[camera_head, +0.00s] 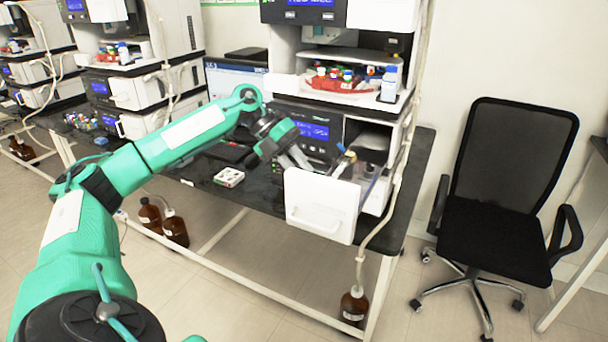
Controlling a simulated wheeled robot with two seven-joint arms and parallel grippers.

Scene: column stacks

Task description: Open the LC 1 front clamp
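The nearest instrument stack stands at the right end of the dark bench; I cannot read an LC 1 label on it. Its lower module (305,120) has a lit blue display. A white front panel (320,205) stands out from this module, with an opening behind it at the right. A small pale part with yellow and blue bits (344,163) shows in the opening; I cannot tell if it is the front clamp. My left gripper (300,160) is in front of the module, just left of that part. Its fingers are too small to judge. My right gripper is out of view.
A small white tray (229,177) lies on the dark bench (200,195). A tube runs down the stack's right side to a brown bottle (354,307) on the floor. A black office chair (505,190) stands at the right. More stacks line the left.

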